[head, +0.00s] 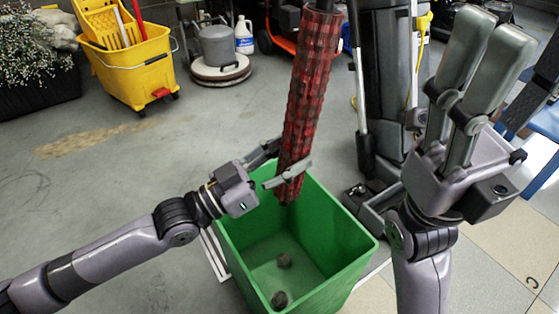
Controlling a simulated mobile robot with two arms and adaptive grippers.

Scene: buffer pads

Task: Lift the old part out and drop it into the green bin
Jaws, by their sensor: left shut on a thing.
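The old part is a long, red and dark, rough-textured roller (311,90), nearly upright with a slight tilt. My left gripper (283,165) is shut on it near its lower end. The roller hangs over the green bin (345,232), with its bottom end at about the far rim in the picture. I cannot tell how far it reaches down into the opening. My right gripper (482,68) is raised at the right, fingers pointing up, empty and apart from the roller. Its fingers partly overlap in this view, but look open.
Two small dark lumps (282,278) lie on the bin's floor. A yellow mop bucket (130,65) and a grey floor machine (218,55) stand behind. A dark upright machine (385,110) stands close behind the bin. The floor at left is mostly clear.

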